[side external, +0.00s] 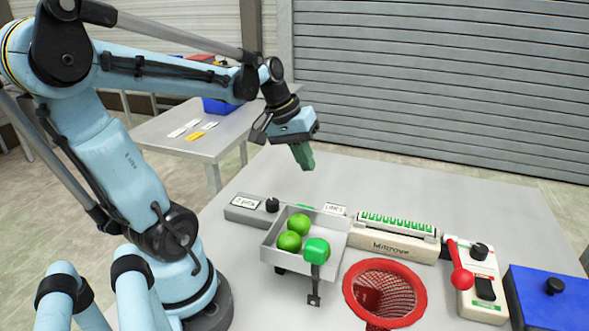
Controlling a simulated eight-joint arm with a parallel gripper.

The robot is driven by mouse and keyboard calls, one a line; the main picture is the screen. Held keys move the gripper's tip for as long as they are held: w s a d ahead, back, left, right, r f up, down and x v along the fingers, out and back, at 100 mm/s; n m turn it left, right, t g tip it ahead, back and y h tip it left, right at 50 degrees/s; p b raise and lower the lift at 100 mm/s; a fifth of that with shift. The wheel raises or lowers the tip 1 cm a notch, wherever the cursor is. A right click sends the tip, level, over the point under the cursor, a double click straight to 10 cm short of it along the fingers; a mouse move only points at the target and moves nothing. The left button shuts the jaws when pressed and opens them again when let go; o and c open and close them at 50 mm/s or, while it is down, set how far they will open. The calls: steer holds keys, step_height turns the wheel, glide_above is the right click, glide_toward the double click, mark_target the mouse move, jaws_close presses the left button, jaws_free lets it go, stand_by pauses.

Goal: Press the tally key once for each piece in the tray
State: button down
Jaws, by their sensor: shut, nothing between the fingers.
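My gripper (304,165) is shut and empty, its green fingers pointing down above the table behind the tray. The grey tray (335,236) stands at the table's front left, with two round green limes (289,241) (299,224) visible in it. A green rounded block (317,250) sits at its front right, above a dark bracket; I cannot tell whether it is a piece or a knob. The tray wall may hide more. No part is clearly marked as the tally key. A black knob (272,205) sits on a low grey box behind the tray.
A cream unit with a green-marked strip (393,245) stands right of the tray. A red mesh basket (385,290) is in front of it. Farther right are a white device with a red-balled lever (461,278) and a blue box (549,298). The back of the table is clear.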

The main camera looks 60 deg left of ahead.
steer(key=shift+s+a+f+t+y, duration=0.1)
steer(key=shift+a+t+y, duration=0.05)
steer(key=shift+t, duration=0.7)
steer(key=shift+s+a+f+t+y, duration=0.1)
steer(key=shift+s+t+y, duration=0.1)
steer(key=shift+t, duration=0.6)
steer(key=shift+s+a+t+y, duration=0.1)
steer(key=shift+a+t+y, duration=0.05)
steer(key=shift+t, duration=0.7)
steer(key=shift+f, duration=4.4)
steer(key=shift+f, duration=0.1)
steer(key=shift+f, duration=0.3)
steer(key=shift+r, duration=0.4)
